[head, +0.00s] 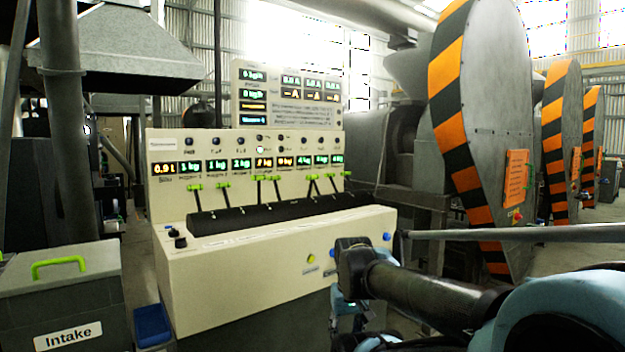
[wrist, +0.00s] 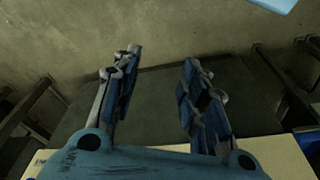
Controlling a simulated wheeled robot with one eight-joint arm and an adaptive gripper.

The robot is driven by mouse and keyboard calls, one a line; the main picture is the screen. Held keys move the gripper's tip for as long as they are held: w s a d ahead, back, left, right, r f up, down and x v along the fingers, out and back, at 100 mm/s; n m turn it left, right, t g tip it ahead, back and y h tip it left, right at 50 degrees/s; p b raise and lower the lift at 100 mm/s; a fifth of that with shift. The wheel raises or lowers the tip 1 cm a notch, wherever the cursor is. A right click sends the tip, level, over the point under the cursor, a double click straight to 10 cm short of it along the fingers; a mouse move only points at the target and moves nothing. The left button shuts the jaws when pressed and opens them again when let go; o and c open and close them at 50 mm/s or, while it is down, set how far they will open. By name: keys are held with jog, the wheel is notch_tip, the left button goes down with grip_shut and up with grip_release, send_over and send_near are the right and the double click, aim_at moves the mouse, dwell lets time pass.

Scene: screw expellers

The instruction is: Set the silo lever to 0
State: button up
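The cream control console (head: 270,250) stands in the middle of the head view. Its leftmost display (head: 164,169) is labelled Silo and reads about 0.9 t in orange. The leftmost lever (head: 195,187), with a green handle, rises from the dark slotted bar below that display and appears to be the silo lever. My gripper (wrist: 157,72) is open and empty in the wrist view, its two fingers well apart. In the head view my arm is at the console's right front, away from the silo lever; the fingertips are not clear there.
Several other green-handled levers (head: 261,178) stand along the dark bar (head: 270,215). A box marked Intake (head: 60,290) and a blue bin (head: 153,326) are at the left. A striped machine guard (head: 490,120) and a grey rail (head: 520,234) are at the right.

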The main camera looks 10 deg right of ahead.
jog(key=shift+r, duration=0.1)
jog(key=c, duration=0.4)
jog(key=shift+w+a+r+m, duration=0.15)
jog(key=shift+a+r+m, duration=0.1)
jog(key=shift+r, duration=0.25)
jog(key=shift+w+a+r+m, duration=0.15)
jog(key=shift+r+m, duration=0.1)
jog(key=shift+r, duration=0.25)
grip_shut()
jog(key=w+a+r+m+t+y, duration=0.1)
jog(key=w+r+m+t+y, duration=0.1)
jog(key=w+r+m, duration=0.65)
jog(key=w+a+r+m+t+y, duration=0.1)
jog(key=w+r+m+t+y, duration=0.3)
jog(key=w+r, duration=0.75)
jog(key=w+d+r+m+t, duration=0.1)
jog(key=w+d+r+m, duration=0.4)
jog(key=w, duration=0.4)
jog(key=w+d+r+m+t, duration=0.1)
jog(key=w+d+r+m, duration=0.15)
jog(key=w+m, duration=0.55)
jog(key=w+d+r+m+t, duration=0.1)
jog(key=w+d+r+m, duration=0.3)
jog(key=w, duration=0.7)
jog(key=w+r+x, duration=0.1)
jog(key=r+x, duration=0.2)
jog(key=x, duration=1)
jog(key=shift+a, duration=0.35)
